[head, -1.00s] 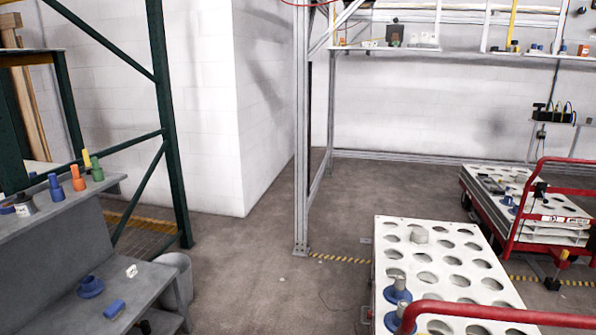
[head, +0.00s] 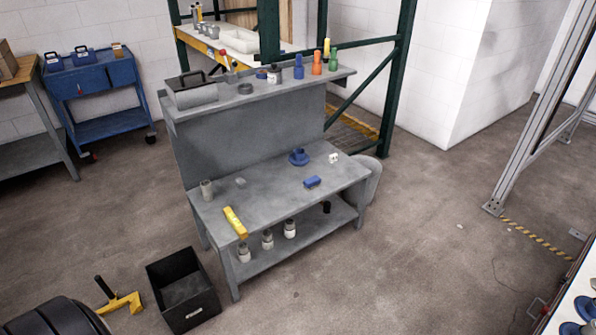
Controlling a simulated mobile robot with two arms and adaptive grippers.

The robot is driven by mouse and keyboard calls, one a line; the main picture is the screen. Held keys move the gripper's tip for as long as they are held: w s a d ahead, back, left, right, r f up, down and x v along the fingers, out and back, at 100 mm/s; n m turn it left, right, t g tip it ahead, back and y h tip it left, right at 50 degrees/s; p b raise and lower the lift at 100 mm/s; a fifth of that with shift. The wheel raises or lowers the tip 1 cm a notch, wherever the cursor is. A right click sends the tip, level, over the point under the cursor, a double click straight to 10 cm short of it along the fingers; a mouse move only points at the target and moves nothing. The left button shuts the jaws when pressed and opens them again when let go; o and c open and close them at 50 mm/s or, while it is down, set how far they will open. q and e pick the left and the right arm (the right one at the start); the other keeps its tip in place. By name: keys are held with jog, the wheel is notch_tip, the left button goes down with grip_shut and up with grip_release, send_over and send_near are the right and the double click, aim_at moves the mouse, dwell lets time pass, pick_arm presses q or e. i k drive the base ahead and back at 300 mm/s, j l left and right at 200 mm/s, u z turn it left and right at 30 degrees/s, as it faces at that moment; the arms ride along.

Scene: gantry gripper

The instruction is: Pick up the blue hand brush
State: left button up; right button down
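A small blue oblong piece, which looks like the blue hand brush (head: 312,182), lies on the lower grey top of the workbench (head: 265,195), right of its middle. It is too small to make out bristles. A round blue flanged part (head: 298,157) sits just behind it, apart from it. Neither of my grippers shows in the head view.
Bottles line the upper shelf. A black bin (head: 183,290) is on the floor at front left; a grey bucket (head: 366,180) is at the bench's right.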

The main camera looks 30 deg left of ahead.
aim_at(314, 181)
jog(key=u, duration=0.9)
jog(key=z, duration=1.55)
jog(key=u, duration=1.55)
